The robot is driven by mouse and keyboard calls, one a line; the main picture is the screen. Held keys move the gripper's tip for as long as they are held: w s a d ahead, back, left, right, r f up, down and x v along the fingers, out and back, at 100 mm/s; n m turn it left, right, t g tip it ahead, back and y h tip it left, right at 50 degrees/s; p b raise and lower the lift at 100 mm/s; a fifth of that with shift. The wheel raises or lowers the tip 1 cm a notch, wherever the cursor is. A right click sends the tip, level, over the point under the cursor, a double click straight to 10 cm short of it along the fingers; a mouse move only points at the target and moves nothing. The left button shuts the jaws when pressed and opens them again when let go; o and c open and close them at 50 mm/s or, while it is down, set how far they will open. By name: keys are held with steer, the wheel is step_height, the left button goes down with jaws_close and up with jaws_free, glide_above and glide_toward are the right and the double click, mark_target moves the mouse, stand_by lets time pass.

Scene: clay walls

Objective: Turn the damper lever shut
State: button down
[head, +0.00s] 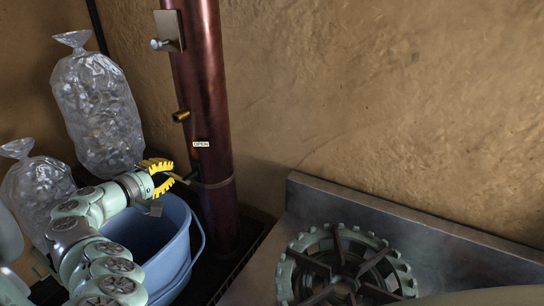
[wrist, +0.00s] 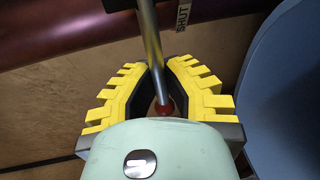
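The damper lever (head: 190,178) is a thin metal rod sticking out from the dark red stove pipe (head: 205,95), below a small OPEN label (head: 201,144). In the wrist view the lever (wrist: 149,40) is a grey rod with a red tip (wrist: 164,109), running between my yellow fingers. A SHUT label (wrist: 182,15) shows on the pipe there. My gripper (head: 175,173) is at the lever, left of the pipe. In the wrist view my gripper (wrist: 159,64) has its fingertips close against both sides of the rod, and the red tip lies between the fingers.
A blue bucket (head: 165,245) stands below my gripper. Clear bags (head: 98,110) stand at the left wall. A stove with a round burner (head: 345,265) is at the lower right. A bracket (head: 168,32) and a brass stub (head: 181,115) stick out of the pipe higher up.

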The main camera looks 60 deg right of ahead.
steer(key=c, duration=1)
jaws_free()
steer(key=shift+a, duration=0.15)
steer(key=v, duration=1.2)
